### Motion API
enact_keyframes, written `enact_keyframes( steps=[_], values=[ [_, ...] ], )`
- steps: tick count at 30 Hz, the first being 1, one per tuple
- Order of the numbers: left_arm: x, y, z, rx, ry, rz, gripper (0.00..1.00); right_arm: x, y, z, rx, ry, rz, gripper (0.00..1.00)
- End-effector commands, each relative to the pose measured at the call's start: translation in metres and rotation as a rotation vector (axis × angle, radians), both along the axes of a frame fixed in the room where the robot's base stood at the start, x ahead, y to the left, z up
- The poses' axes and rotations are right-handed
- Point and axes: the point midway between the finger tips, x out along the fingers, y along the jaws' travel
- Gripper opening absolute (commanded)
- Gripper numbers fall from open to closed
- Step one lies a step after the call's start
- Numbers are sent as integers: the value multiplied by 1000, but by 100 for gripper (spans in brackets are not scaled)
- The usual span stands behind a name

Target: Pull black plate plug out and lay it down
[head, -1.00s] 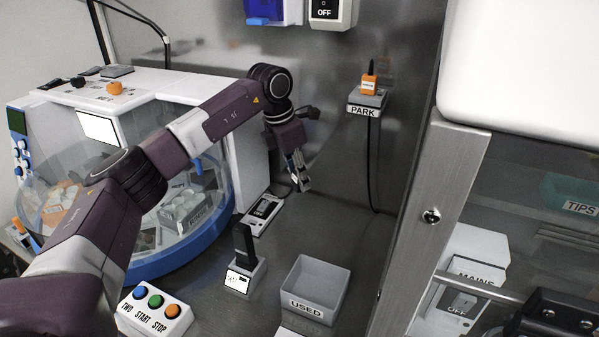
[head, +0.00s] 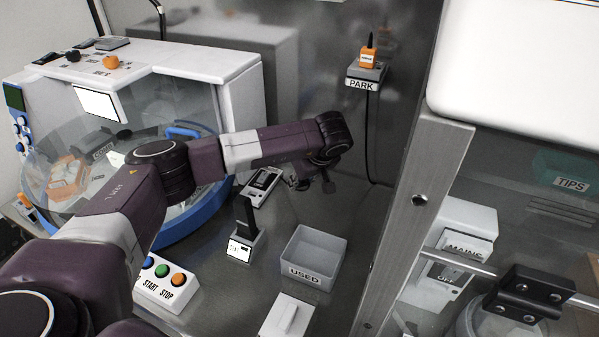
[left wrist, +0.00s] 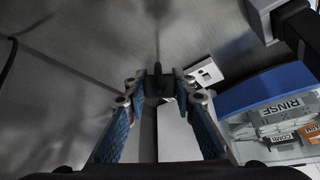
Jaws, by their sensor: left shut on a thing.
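My left gripper (head: 298,183) is low over the bench near the back wall, mostly hidden behind my own forearm in the head view. In the left wrist view its two blue-padded fingers (left wrist: 160,90) converge on a small dark piece, which looks like the black plug (left wrist: 157,78). The gripper is shut on it. Whether the plug still sits in a socket cannot be told. A flat white device with a dark face (head: 263,182) lies on the bench just left of the gripper; a small white plate with dark slots (left wrist: 206,72) shows past the fingers. My right gripper is not in view.
A grey bin labelled USED (head: 313,260) and a black upright piece in a white stand (head: 243,243) are in front. The blue-rimmed tub (head: 222,200) is left. A PARK shelf (head: 365,76) with an orange plug is on the wall. A metal post (head: 415,215) bounds the right.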

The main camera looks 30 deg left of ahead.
Motion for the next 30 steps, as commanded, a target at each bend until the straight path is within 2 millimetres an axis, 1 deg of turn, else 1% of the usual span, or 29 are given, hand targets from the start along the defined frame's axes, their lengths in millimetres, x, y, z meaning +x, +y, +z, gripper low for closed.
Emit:
enact_keyframes(
  steps=[3, 6, 11, 14, 27, 30],
  values=[
    [-2, -2, -4, 32, -24, -85, 0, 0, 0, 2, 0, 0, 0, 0],
    [-1, -3, -6, 44, -34, -119, 0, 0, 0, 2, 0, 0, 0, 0],
    [-1, -3, -12, 47, -37, -127, 0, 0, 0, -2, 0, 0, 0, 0],
    [-1, -3, -19, 46, -36, -125, 0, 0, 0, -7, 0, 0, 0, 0],
    [-1, -3, -69, 44, -37, -123, 0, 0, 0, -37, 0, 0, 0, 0],
    [-1, -3, -77, 44, -37, -123, 0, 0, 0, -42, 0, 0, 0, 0]
  ],
)
